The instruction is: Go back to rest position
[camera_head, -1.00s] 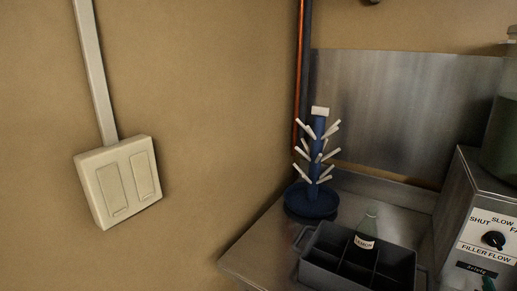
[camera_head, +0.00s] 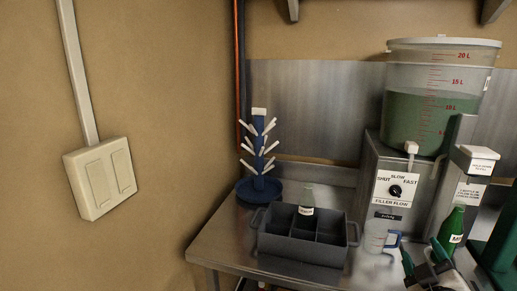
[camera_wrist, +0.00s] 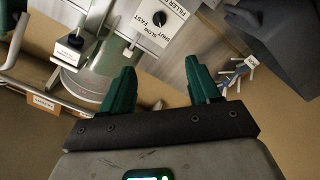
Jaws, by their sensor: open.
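My gripper (camera_wrist: 163,88) shows in the wrist view with its two green fingers spread wide apart and nothing between them. The wrist view is turned over, with the filler flow dial (camera_wrist: 159,19) near the top. In the head view my gripper (camera_head: 428,256) is at the lower right, in front of the filler stand, with dark green fingers. A green bottle with a label (camera_head: 452,232) stands just behind and to the right of it.
A steel bench (camera_head: 215,240) carries a blue drying tree (camera_head: 260,165), the crate and a clear measuring jug (camera_head: 375,236). A lidded bucket of green liquid (camera_head: 435,100) stands on the filler box (camera_head: 375,150). A double switch (camera_head: 101,178) is on the left wall.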

